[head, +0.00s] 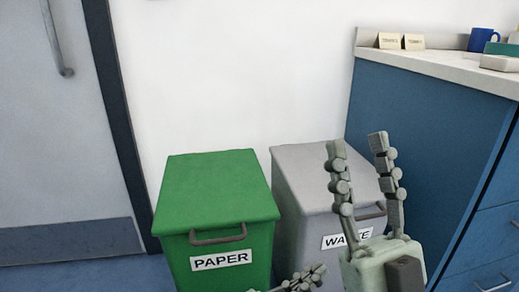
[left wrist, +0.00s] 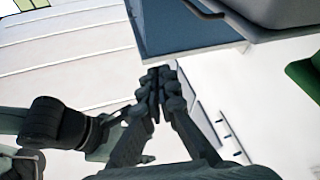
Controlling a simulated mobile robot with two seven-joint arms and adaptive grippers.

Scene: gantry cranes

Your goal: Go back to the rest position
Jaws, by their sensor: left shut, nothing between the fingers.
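My left gripper (head: 318,270) shows only partly at the bottom edge of the head view, just right of the green bin's front. In the left wrist view my left gripper (left wrist: 157,76) has its fingers together with nothing between them. My right gripper (head: 357,143) points up in front of the grey bin, its two fingers spread apart and empty. It covers part of that bin's front and label.
A green bin (head: 215,190) labelled PAPER and a grey bin (head: 297,180) labelled WASTE stand against the wall, lids closed. A blue cabinet (head: 425,130) is at the right, with small cards (head: 401,41) and a blue mug (head: 482,40) on top. A door (head: 60,130) is at the left.

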